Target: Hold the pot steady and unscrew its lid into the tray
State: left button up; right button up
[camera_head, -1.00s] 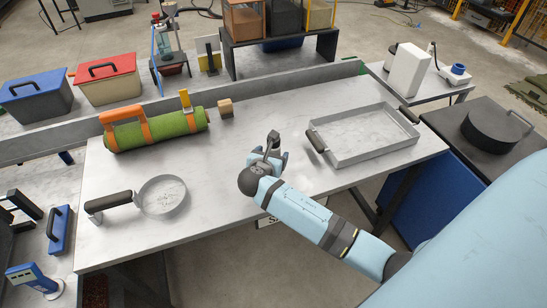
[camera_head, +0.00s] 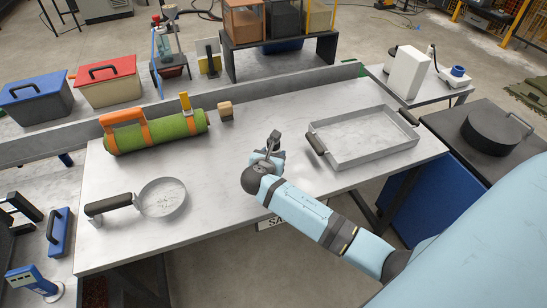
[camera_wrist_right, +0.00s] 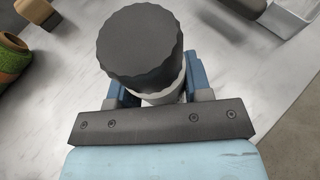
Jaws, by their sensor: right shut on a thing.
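In the right wrist view a dark ridged lid (camera_wrist_right: 140,48) sits on top of the pot (camera_wrist_right: 165,97), whose pale grey side shows just below it. My right gripper (camera_wrist_right: 155,84) is shut on the pot, with a blue finger on each side below the lid. In the head view my right gripper (camera_head: 268,155) is low over the middle of the table, and the pot is mostly hidden there. The metal tray (camera_head: 375,156) with dark handles lies to the right of the gripper, apart from it. My left gripper is not in view.
A green roll (camera_head: 170,127) with orange straps and a small wooden block (camera_head: 225,110) lie at the back left. A round pan (camera_head: 182,207) with a black handle lies at the front left. The table (camera_head: 240,205) is bare between the pan and my right gripper.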

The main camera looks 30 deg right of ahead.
notch_tip(320, 180, up, 20)
dwell(0.4)
jog(key=shift+o, duration=1.1)
jog(key=c, duration=0.4)
jog(key=shift+c, duration=0.2)
